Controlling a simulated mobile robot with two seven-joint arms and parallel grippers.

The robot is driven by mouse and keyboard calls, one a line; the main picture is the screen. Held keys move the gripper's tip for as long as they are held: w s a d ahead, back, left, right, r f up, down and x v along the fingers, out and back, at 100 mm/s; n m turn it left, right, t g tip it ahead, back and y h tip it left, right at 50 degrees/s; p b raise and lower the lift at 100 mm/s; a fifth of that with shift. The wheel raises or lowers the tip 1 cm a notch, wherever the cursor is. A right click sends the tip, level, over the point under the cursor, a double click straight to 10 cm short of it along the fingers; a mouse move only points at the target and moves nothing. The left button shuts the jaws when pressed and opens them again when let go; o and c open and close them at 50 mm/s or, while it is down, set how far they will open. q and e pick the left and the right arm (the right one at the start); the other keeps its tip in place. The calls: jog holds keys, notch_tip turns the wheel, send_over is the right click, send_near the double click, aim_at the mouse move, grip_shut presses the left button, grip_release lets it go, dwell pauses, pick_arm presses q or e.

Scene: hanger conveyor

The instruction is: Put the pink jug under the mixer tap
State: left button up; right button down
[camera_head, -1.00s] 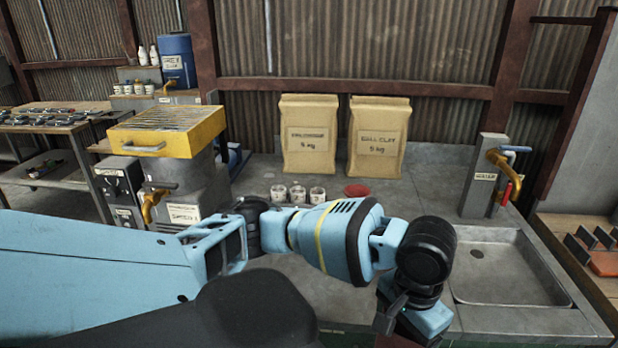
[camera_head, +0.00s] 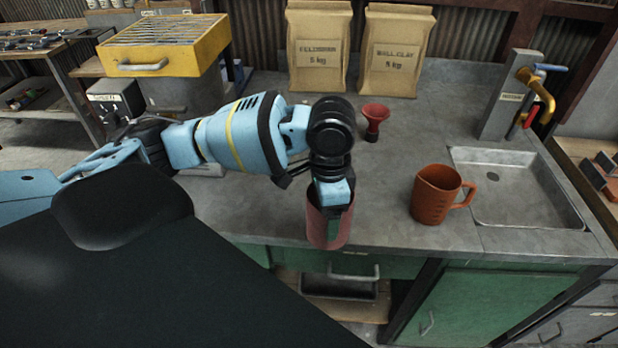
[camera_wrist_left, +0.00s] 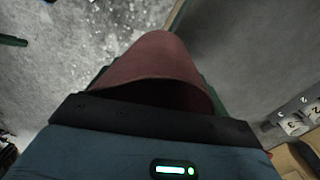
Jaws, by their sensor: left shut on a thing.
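The pink jug (camera_head: 327,228) is in my left gripper (camera_head: 335,200), held at the front edge of the counter. It looks roughly upright, and the gripper and wrist hide its upper part. The left wrist view also shows the jug's pink wall and curved rim (camera_wrist_left: 155,62) close in front of the gripper. My left gripper is shut on it; the fingertips are mostly hidden. The grey mixer with the yellow grated top (camera_head: 165,45) stands at the back left. Its brass tap is hidden behind my left arm now. My right gripper is not in view.
An orange jug (camera_head: 435,195) stands right of the pink one, beside the sink (camera_head: 520,185) and the water tap (camera_head: 537,90). A red funnel-like cup (camera_head: 374,120) and two paper bags (camera_head: 318,50) are farther back. The counter's middle (camera_head: 400,150) has free room.

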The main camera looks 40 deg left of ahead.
pick_arm(q)
jog(key=w+a+f+b, duration=0.1)
jog(key=w+a, duration=0.8)
jog(key=w, duration=0.3)
jog(key=shift+a+f+b, duration=0.15)
jog(key=shift+b, duration=0.2)
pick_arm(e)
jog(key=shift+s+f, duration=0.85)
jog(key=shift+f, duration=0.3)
pick_arm(q)
jog(key=f, duration=0.3)
jog(key=shift+w+a+f, duration=0.25)
jog(key=shift+w+f, duration=0.05)
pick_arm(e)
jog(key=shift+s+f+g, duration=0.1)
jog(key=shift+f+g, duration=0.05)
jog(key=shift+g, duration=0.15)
pick_arm(q)
jog(key=shift+f, duration=0.1)
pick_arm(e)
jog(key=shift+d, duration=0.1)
pick_arm(q)
jog(key=o, duration=1)
